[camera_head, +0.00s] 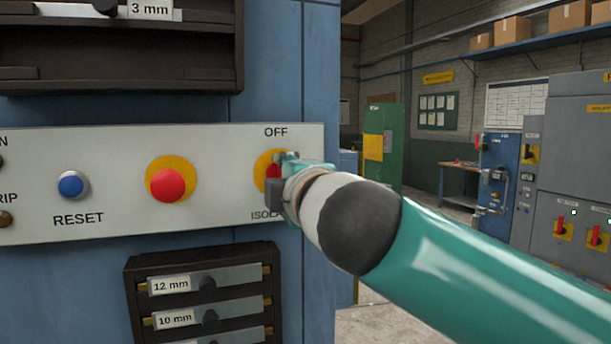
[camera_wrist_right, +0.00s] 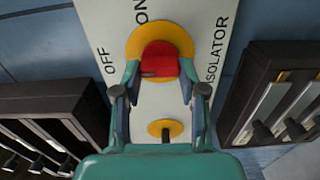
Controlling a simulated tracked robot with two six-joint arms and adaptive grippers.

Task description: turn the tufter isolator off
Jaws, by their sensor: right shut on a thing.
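The tufter isolator is a red handle on a round yellow plate (camera_head: 262,166) at the right end of the white panel. OFF is printed above it; the ISOLATOR label below is partly covered. My right gripper (camera_head: 281,178) is shut on the red handle, its arm coming in from the right and hiding much of it. In the right wrist view, the red handle (camera_wrist_right: 160,60) sits between the two fingers of my right gripper (camera_wrist_right: 159,88). There OFF lies left of the plate, ON above and ISOLATOR right. The handle's exact angle is hard to tell. My left gripper is not in view.
Left along the panel (camera_head: 110,150) are a red push button (camera_head: 167,185) on yellow and a blue RESET button (camera_head: 71,184). Dark racks stand above and below (camera_head: 130,272). Grey cabinets (camera_head: 575,150) with red handles stand far right.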

